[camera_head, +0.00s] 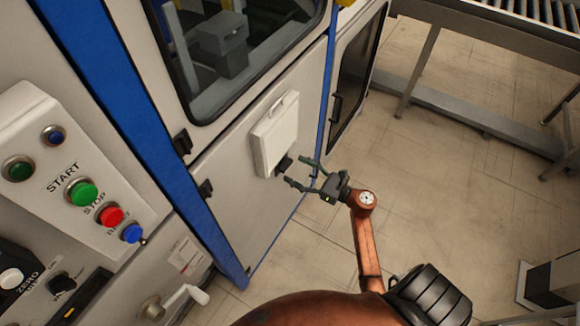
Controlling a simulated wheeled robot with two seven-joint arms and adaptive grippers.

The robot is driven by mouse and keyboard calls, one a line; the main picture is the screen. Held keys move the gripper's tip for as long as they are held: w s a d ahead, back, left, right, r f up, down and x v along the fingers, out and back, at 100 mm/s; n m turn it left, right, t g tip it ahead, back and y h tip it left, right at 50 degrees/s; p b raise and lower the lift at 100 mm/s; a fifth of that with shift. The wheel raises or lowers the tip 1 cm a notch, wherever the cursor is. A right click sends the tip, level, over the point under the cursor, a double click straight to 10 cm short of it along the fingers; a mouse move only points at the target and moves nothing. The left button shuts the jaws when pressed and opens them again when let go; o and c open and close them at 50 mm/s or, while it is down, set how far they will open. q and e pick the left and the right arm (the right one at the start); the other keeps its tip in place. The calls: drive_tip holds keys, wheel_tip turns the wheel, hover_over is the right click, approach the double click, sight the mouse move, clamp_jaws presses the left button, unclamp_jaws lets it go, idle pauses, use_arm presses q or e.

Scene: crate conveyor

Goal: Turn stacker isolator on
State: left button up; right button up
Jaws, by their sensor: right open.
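A white box (263,146) is mounted on the grey cabinet panel below the window. A small black knob (283,162) sticks out at its lower right; it looks like the isolator switch, but no label on it can be read. My right gripper (297,172) is open and empty, its two dark fingers spread and pointing at the knob. The fingertips are close to the knob; I cannot tell whether they touch it. The knob's exact angle is too small to tell. My left gripper is not in view.
A control panel (125,205) with green, red and blue buttons is at the left. A white-handled crank (185,298) sits at the lower left. A blue frame post (130,120) runs beside the cabinet. A conveyor frame (480,32) stands at the upper right. Tiled floor between is clear.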

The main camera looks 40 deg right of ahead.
sight(289, 166)
drive_tip(key=shift+x, duration=1.5)
drive_tip(key=shift+c, duration=0.2)
drive_tip(key=c, duration=1.1)
